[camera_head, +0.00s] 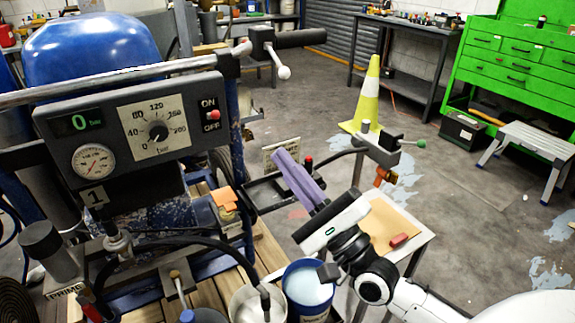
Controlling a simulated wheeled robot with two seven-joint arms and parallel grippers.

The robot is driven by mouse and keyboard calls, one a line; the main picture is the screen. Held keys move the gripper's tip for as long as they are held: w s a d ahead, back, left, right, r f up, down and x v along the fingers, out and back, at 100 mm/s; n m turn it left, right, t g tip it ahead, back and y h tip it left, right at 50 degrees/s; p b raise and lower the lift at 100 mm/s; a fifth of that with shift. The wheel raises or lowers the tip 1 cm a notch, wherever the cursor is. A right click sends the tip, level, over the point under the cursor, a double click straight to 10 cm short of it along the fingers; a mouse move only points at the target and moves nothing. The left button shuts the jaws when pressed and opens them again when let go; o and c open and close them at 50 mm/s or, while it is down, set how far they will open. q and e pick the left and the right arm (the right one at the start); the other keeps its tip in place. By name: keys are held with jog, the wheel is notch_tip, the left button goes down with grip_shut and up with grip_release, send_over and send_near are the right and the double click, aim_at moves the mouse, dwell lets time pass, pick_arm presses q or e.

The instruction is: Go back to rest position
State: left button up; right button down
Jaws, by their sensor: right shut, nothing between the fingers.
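My right gripper (284,160) reaches in from the lower right, its purple fingers pointing up and left. The fingers are together and hold nothing. They appear in front of a dark tray-like part of the line striper, and I cannot tell how far apart the two are. The line striper (140,125) fills the left side, with a blue tank, a grey control panel, a round gauge and a display reading 0. The panel's dial (157,130) and its red-tipped ON/OFF switch (212,115) are visible. My left gripper is not in the picture.
A blue bucket (307,306) of pale paint and a white bucket (246,303) stand below my right gripper. A small table (412,243) with a red block is close behind my wrist. A yellow-white cone (368,92), green cabinet (510,60) and step stool (528,146) stand farther back. Open floor lies right.

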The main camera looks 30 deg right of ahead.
dwell(0.3)
jog(key=s+a+f+n+g, duration=0.1)
jog(key=a+f+n+g, duration=0.25)
jog(key=f, duration=0.45)
jog(key=s+a+f+n+g, duration=0.2)
jog(key=f+n, duration=0.3)
jog(key=f, duration=0.2)
jog(key=s+a+f+n+g, duration=0.1)
jog(key=a+f+n+g, duration=0.15)
jog(key=f+n, duration=0.4)
jog(key=s+a+f+n+g, duration=0.1)
jog(key=s+f+n+g, duration=0.2)
jog(key=s+f, duration=0.3)
jog(key=s+a+f+n+g+h, duration=0.1)
jog(key=s+f+n+g, duration=0.3)
jog(key=f, duration=0.8)
jog(key=s+a+n, duration=0.1)
jog(key=s+n, duration=0.1)
jog(key=s, duration=0.1)
jog(key=shift+a+f, duration=0.2)
jog(key=shift+r, duration=0.1)
